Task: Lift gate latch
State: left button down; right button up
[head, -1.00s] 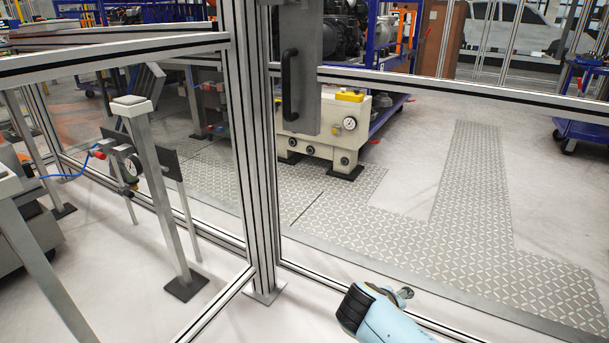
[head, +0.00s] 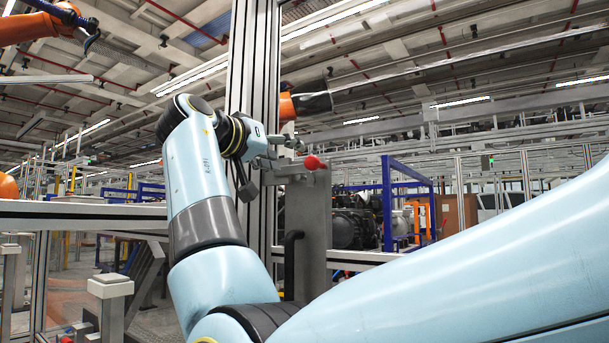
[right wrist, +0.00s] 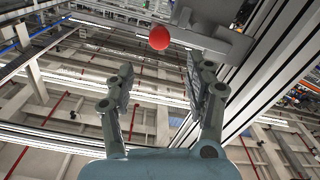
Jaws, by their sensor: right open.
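The gate latch (head: 292,169) is a grey metal piece with a round red knob (head: 313,162) at its end, at the top of a grey plate (head: 314,215) beside the aluminium post. In the right wrist view, the red knob (right wrist: 160,38) is just beyond the fingertips, apart from them. My right gripper (head: 284,146) is raised next to the post and the latch; its fingers look small in the head view. The right wrist view shows this gripper (right wrist: 160,78) open, with nothing between its fingers. My left gripper is not in view.
The aluminium post (head: 255,60) stands upright right behind my right wrist. A black handle (head: 291,262) is on the plate below the latch. A fence rail (head: 90,213) runs left from the post. A blue frame (head: 408,195) with machinery stands farther back.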

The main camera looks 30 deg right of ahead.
aim_at(308, 161)
jog(key=x, duration=1.1)
jog(key=shift+c, duration=0.2)
grip_shut()
